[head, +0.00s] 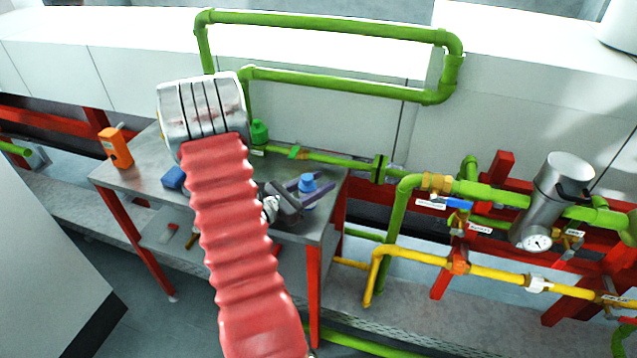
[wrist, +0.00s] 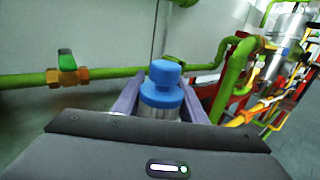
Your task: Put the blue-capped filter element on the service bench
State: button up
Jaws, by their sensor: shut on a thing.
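The blue-capped filter element (head: 307,184) stands between the two purple fingers of my gripper (head: 304,189), over the right end of the service bench (head: 145,166). In the wrist view its stepped blue cap (wrist: 164,85) is upright, with a silvery body just below it. My gripper (wrist: 163,92) is shut on it, one finger on each side. The lower body is hidden behind my gripper housing, so I cannot tell whether its base touches the bench top.
On the bench are an orange container (head: 116,148) at the left, a blue block (head: 173,178) and a green-topped item (head: 260,132) at the back. Green pipes (head: 340,160) run behind the bench. A steel filter housing (head: 555,190) and yellow pipes (head: 480,271) are at the right.

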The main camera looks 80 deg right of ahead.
aim_at(300, 193)
jog(key=shift+f, duration=0.1)
jog(key=o, duration=1.1)
jog(key=v, duration=1.2)
dwell(0.5)
